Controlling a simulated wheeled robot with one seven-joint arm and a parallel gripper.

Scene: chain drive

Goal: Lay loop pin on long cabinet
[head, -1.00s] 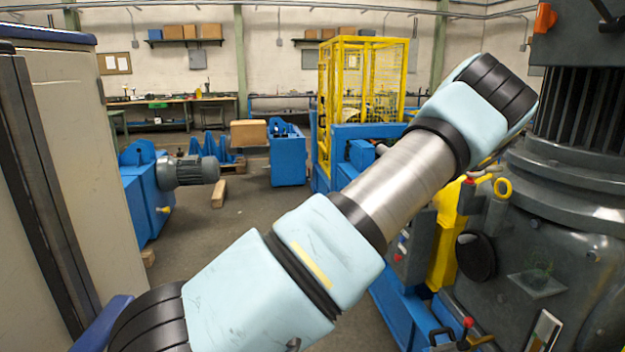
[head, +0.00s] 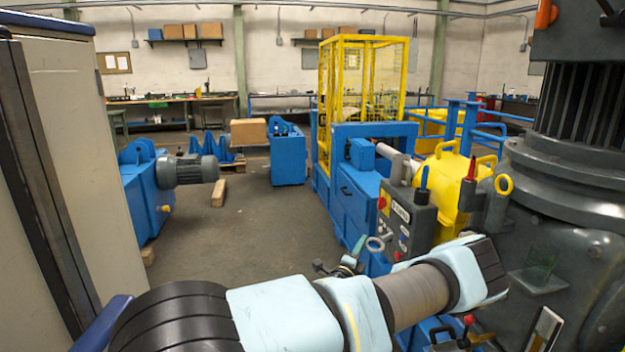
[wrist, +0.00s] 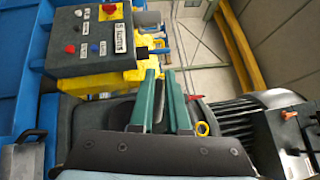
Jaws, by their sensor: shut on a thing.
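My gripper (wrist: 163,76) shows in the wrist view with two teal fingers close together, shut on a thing. What lies between them is mostly hidden; I take it to be the loop pin. In the head view, a grey metal ring (head: 369,245) stands just beside small teal and black parts, in front of the control box; I cannot tell whether it is the pin's loop. A blue cabinet with a dark handle (head: 346,198) stands in the middle behind my arm. I cannot tell for sure that it is the long cabinet.
A grey control box (head: 403,222) with buttons and a yellow housing (head: 447,185) stand beyond my arm. A large dark machine (head: 570,240) with a yellow ring (head: 503,176) fills the right. A pale tall cabinet (head: 75,150) blocks the left. The floor (head: 265,225) between is clear.

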